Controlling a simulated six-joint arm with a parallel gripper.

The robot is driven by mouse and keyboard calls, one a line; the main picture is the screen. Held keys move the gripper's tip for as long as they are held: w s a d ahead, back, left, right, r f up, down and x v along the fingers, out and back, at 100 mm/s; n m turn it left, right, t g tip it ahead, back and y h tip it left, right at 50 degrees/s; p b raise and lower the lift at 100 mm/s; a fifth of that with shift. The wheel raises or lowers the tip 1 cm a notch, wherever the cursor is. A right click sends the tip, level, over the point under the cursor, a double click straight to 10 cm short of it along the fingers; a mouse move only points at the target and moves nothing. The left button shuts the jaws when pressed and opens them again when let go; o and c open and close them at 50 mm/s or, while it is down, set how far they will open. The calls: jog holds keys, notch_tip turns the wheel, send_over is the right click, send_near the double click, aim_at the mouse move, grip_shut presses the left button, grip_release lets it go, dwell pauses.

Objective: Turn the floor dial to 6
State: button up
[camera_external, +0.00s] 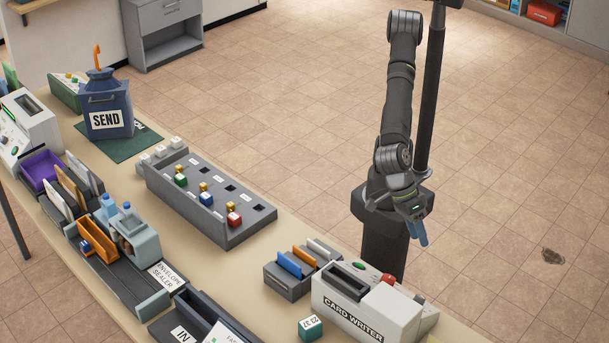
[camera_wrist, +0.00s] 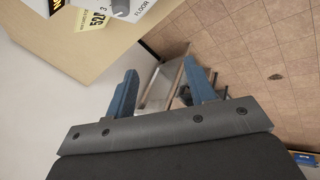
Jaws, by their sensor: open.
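The floor dial (camera_wrist: 121,7) is a grey knob at the top edge of the wrist view, partly cut off. It sits on a pale plate (camera_wrist: 141,6) marked "FLOOR", with a "3" beside the knob. I cannot read where the dial points. The dial lies beyond and left of the fingers in the wrist view. In the external view my gripper (camera_external: 418,236) hangs behind the card writer, near the right end of the table.
A card writer (camera_external: 365,300) and a small card rack (camera_external: 292,284) stand near my arm. A yellow note (camera_wrist: 94,24) lies beside the dial. Open tiled floor (camera_external: 500,180) is behind my arm.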

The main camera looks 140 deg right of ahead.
jog(key=s+a+n+h, duration=0.1)
jog(key=a+n+h, duration=0.3)
jog(key=n, duration=0.2)
jog(key=n+t+h, duration=0.2)
jog(key=n+t, duration=0.3)
send_near(421, 295)
jog(key=x, duration=0.9)
jog(key=shift+w+a+r, duration=0.1)
jog(key=shift+w+r, duration=0.05)
jog(key=c, duration=1)
